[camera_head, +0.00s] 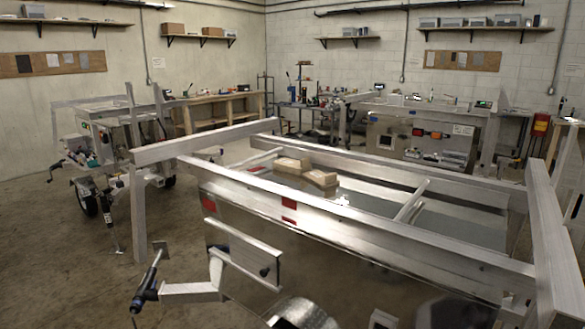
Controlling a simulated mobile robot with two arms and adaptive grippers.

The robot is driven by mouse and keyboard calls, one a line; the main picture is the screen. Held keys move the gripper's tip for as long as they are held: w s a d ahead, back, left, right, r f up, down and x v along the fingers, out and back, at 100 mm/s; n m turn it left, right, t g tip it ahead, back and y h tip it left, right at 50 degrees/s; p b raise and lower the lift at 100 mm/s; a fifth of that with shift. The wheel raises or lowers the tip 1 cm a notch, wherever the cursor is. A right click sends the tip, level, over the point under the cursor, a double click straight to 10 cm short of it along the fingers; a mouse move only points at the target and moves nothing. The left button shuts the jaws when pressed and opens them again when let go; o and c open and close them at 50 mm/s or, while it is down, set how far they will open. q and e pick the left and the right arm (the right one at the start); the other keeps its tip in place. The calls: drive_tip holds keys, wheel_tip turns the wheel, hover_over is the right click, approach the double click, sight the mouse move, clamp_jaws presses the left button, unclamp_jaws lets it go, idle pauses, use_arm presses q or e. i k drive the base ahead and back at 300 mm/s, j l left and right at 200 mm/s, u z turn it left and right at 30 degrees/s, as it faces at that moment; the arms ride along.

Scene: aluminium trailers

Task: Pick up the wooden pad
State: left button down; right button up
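Light-brown wooden pads lie together inside the near aluminium trailer (350,226), toward the far side of its bed. One wooden pad (293,163) is at the left of the group and another wooden pad (321,178) is at its right. They touch or overlap, and I cannot tell exactly how many there are. The trailer's rails stand around them, and the near rail runs between them and me. Neither of my grippers can be made out in the head view.
A post (138,214) holds up the trailer's left corner. A dark handle-like part (148,284) and a metal fender (301,313) are at the bottom. Another trailer (105,140) stands at left, with a wooden workbench (218,108) behind. Bare floor (60,260) is free at lower left.

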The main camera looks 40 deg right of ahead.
sight(292, 162)
drive_tip(key=i+j+u, duration=0.25)
drive_tip(key=i, duration=0.45)
drive_tip(key=i+u, duration=0.3)
drive_tip(key=i, duration=2.4)
drive_tip(key=i+z, duration=0.2)
drive_tip(key=i, duration=0.3)
drive_tip(key=i+j+z, duration=0.2)
drive_tip(key=i, duration=0.25)
drive_tip(key=i+j+z, duration=0.25)
drive_tip(key=i, duration=0.2)
drive_tip(key=i+j+z, duration=0.2)
drive_tip(key=i, duration=0.25)
drive_tip(key=i+l+z, duration=0.2)
drive_tip(key=i+z, duration=0.2)
drive_tip(key=i, duration=0.15)
drive_tip(key=i+z, duration=0.45)
drive_tip(key=i+j+z, duration=0.15)
drive_tip(key=i+z, duration=0.25)
drive_tip(key=i, duration=0.3)
drive_tip(key=i+j+z, duration=0.4)
drive_tip(key=i, duration=0.15)
